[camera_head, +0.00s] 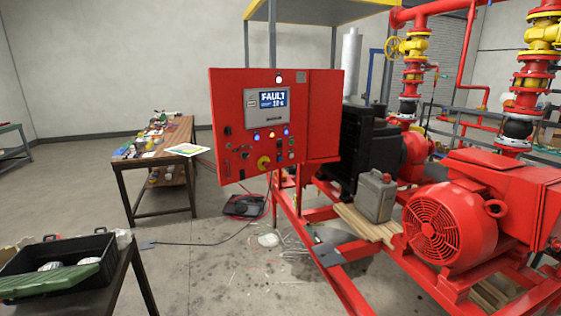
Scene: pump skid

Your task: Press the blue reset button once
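A red control panel (229,110) stands upright at the centre, facing me. Its screen (267,108) reads "FAULT" in blue and white. Below the screen is a row of small lit round parts. A blue one (256,136) glows at the left end and another bluish one (285,133) at the right end. At this size I cannot tell which is the reset button, or whether either is a button or a lamp. A yellow piece with a red centre (263,162), like an emergency stop, sits lower down. Neither of my grippers is in view.
A red motor (447,226) and skid frame fill the right. A grey jerrycan (375,196) stands on planks beside them. A cluttered workbench (150,162) is at left, an open black case (62,257) at front left. Cables lie on the floor below the panel.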

